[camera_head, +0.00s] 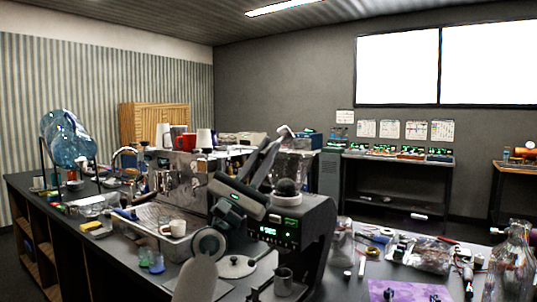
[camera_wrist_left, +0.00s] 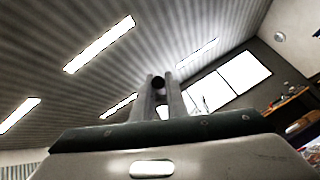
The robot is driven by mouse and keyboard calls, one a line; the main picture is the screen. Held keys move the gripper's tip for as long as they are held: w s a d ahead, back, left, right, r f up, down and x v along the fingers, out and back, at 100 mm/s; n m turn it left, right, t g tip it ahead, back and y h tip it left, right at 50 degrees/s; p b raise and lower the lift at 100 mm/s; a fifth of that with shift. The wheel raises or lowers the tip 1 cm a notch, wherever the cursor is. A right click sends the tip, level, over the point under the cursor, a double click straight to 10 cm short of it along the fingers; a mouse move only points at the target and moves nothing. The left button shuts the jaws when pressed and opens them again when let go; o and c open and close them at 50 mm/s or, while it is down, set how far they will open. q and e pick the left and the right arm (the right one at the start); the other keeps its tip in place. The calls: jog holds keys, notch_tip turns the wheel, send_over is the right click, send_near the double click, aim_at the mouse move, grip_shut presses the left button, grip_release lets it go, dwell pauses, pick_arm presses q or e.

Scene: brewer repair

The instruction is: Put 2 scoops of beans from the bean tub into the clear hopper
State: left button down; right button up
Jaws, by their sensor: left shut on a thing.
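My left gripper (camera_head: 268,150) is raised above the counter, over the black machine with a green display (camera_head: 292,228). In the left wrist view its fingers (camera_wrist_left: 161,98) point up towards the ceiling, with a small dark round end (camera_wrist_left: 158,82) between them. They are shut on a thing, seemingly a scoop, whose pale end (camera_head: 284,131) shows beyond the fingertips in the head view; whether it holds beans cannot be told. A shiny, see-through shape (camera_head: 293,166) stands behind the gripper; I cannot tell if it is the clear hopper. I cannot make out the bean tub. My right gripper is not in view.
A clear jar (camera_head: 342,242) and a glass bottle (camera_head: 512,266) stand at the right. The counter is crowded.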

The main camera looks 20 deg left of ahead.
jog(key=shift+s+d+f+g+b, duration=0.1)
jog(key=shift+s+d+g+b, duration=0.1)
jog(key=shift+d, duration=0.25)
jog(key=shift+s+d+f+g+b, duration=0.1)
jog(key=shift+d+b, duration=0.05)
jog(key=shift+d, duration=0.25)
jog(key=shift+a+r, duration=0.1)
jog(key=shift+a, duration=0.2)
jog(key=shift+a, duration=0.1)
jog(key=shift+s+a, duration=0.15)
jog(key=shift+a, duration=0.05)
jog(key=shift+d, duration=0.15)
